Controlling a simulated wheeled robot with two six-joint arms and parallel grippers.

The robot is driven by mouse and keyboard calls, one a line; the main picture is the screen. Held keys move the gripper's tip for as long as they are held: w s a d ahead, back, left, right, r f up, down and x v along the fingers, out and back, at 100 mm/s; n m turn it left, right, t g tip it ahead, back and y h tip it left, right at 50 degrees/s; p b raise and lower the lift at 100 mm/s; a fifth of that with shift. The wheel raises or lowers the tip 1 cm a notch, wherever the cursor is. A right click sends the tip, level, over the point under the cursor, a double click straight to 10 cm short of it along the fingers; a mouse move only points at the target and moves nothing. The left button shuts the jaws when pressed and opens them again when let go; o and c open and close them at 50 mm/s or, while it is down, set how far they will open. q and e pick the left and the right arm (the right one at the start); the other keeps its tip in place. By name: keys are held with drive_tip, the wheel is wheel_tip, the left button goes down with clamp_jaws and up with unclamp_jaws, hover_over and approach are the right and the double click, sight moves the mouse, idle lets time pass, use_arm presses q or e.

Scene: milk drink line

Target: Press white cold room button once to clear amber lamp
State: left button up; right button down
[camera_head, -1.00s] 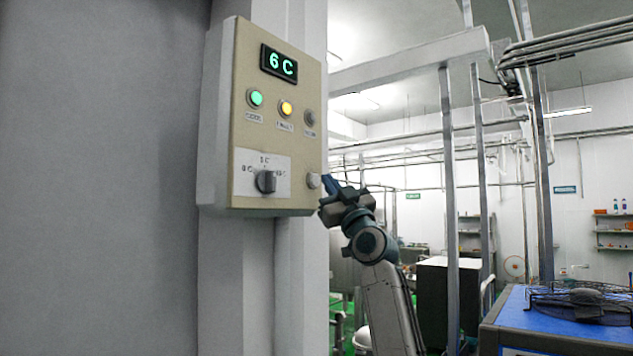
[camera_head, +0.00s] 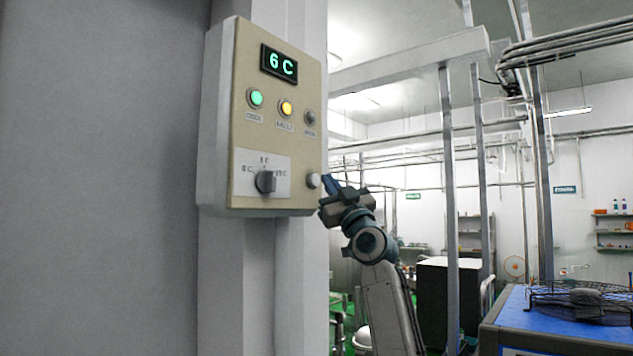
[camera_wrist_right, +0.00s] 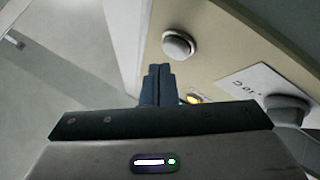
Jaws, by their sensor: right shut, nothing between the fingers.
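The beige control panel (camera_head: 240,130) is fixed to a wall pillar. Its white button (camera_head: 313,180) is at the lower right; it also shows in the right wrist view (camera_wrist_right: 179,45). The amber lamp (camera_head: 286,108) is lit in the upper row, and its glow shows in the right wrist view (camera_wrist_right: 193,99). My right gripper (camera_head: 327,181) is shut and empty. Its fingertips are close beside the white button in the head view; in the right wrist view the fingers (camera_wrist_right: 158,72) point up just below the button, with a visible gap in the picture. My left gripper is not in view.
The panel also has a display reading 6 C (camera_head: 279,63), a lit green lamp (camera_head: 255,97), an unlit grey lamp (camera_head: 310,118) and a dark rotary knob (camera_head: 266,182). A blue-topped cart (camera_head: 560,325) stands at the lower right.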

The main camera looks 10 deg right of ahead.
drive_tip(key=shift+w+a, duration=0.3)
drive_tip(key=shift+w, duration=0.05)
drive_tip(key=shift+w+a, duration=0.25)
drive_tip(key=shift+w, duration=0.05)
idle(0.9)
drive_tip(key=shift+b, duration=0.3)
drive_tip(key=shift+s+d, duration=0.5)
drive_tip(key=shift+s, duration=0.15)
drive_tip(key=s+d+b, duration=0.1)
drive_tip(key=s, duration=0.1)
drive_tip(key=s+d+b, duration=0.1)
drive_tip(key=s+d, duration=0.1)
idle(0.4)
